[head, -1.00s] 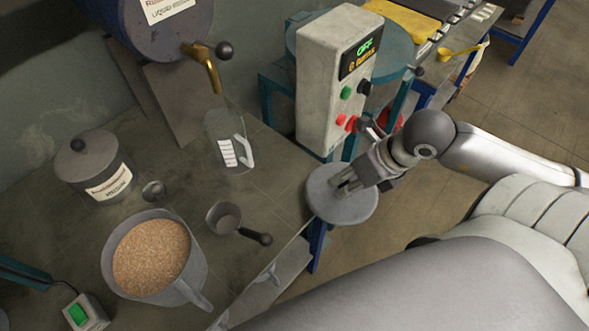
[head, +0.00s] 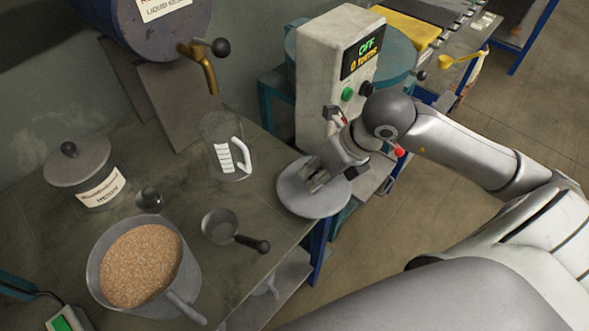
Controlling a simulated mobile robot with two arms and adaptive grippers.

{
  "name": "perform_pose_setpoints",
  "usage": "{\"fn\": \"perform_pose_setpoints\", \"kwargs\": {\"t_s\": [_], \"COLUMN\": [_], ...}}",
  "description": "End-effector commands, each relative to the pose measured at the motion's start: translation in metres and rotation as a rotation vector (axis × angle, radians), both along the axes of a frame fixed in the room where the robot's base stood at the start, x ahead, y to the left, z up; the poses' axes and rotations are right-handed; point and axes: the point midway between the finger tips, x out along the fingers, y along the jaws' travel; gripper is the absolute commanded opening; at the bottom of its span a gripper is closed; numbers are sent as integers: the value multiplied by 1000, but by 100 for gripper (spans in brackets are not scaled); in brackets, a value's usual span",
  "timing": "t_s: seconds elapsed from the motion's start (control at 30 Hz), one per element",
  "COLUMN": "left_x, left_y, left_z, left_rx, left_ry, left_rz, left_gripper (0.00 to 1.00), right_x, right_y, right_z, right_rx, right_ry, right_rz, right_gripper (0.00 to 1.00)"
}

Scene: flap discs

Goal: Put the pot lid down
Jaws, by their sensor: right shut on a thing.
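The pot lid (head: 300,205) is a round, flat grey disc. My right gripper (head: 318,182) is shut on it from above, near its middle, and hides the part it grips. The lid overlaps the right edge of the worktable in the head view; I cannot tell whether it touches the table. A grey pot (head: 140,265) full of brown granules stands uncovered at the front left of the table. My left gripper is not in view.
A measuring jug (head: 230,150), a small pan (head: 222,227), a dark round-topped thing (head: 149,199) and a lidded labelled canister (head: 85,170) stand on the worktable (head: 262,235). A control box (head: 325,80) rises behind the lid. Bare table lies between jug and pan.

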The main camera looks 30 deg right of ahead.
Motion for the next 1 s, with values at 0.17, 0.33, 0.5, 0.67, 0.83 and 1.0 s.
{"fn": "perform_pose_setpoints", "kwargs": {"t_s": [0.17, 0.33, 0.5, 0.67, 0.83, 1.0], "left_x": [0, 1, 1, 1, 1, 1], "left_y": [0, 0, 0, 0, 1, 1], "left_z": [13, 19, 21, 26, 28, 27], "left_rx": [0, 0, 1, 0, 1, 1], "left_ry": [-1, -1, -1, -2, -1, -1], "left_rz": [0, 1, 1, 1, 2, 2], "left_gripper": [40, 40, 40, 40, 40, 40], "right_x": [23, 42, 46, 45, 46, 46], "right_y": [16, 27, 31, 30, 30, 30], "right_z": [4, 2, -3, -22, -35, -35], "right_rx": [4, 4, 1, 1, 1, 1], "right_ry": [-3, 0, 3, 5, 1, 0], "right_rz": [1, -1, 0, 0, 0, 0], "right_gripper": [0, 0, 0, 0, 0, 0]}}
